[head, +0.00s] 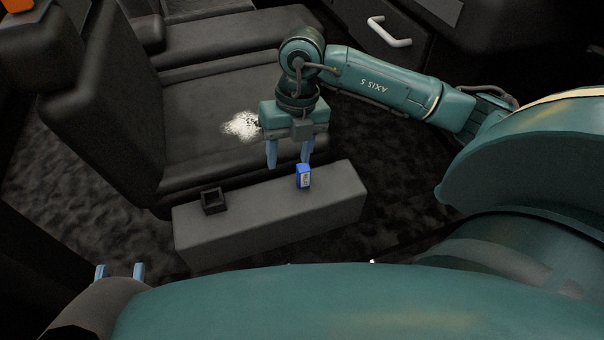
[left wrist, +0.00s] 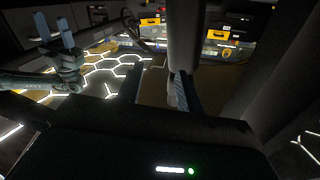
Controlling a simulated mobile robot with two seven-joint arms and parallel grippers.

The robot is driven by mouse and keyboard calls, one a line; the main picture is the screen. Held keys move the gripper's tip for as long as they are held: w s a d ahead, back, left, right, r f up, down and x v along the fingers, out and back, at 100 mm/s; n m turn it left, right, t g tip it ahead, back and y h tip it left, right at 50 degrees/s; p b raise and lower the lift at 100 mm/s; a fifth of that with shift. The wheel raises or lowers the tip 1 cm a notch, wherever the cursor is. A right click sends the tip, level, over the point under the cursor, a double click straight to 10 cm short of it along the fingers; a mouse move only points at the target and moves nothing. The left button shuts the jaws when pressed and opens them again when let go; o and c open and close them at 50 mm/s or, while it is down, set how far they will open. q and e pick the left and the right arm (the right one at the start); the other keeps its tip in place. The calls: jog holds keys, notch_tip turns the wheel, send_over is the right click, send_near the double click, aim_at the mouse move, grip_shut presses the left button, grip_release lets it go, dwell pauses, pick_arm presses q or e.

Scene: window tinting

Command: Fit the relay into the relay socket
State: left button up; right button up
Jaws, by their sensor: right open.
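The relay (head: 303,178) is a small blue block with a pale label on its face. It stands upright on the right part of a dark grey box-shaped ledge (head: 270,222). The relay socket (head: 212,200) is a black open-topped holder on the left part of the same ledge, and it looks empty. My right gripper (head: 289,157) points down above the ledge, open and empty, its right finger just over the relay. It also shows in the left wrist view (left wrist: 54,32). My left gripper (head: 120,272) is at the lower left, its fingertips apart with nothing visible between them.
A dark seat (head: 205,100) with a white speckled patch (head: 241,125) is behind the ledge. A door panel with a pale handle (head: 390,34) is at the upper right. Dark carpet (head: 80,180) surrounds the ledge. The ledge top is clear between socket and relay.

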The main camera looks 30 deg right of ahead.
jog(key=d, duration=0.1)
jog(key=w+d+h, duration=0.1)
jog(key=d+m+h, duration=0.1)
jog(key=d, duration=0.1)
jog(key=shift+w+d+r, duration=0.1)
jog(key=shift+w+r, duration=0.15)
jog(key=shift+r, duration=0.1)
notch_tip(320, 180, down, 7)
jog(key=shift+r+b, duration=0.1)
jog(key=shift+b, duration=1.1)
notch_tip(320, 180, down, 6)
jog(key=shift+w+r+b, duration=0.1)
jog(key=shift+w+b, duration=0.05)
jog(key=shift+b, duration=1.05)
pick_arm(q)
jog(key=shift+s+d+t+h, duration=0.1)
jog(key=shift+d+t+h, duration=0.55)
jog(key=shift+h, duration=0.35)
pick_arm(e)
jog(key=shift+d+r, duration=0.1)
jog(key=c, duration=1.1)
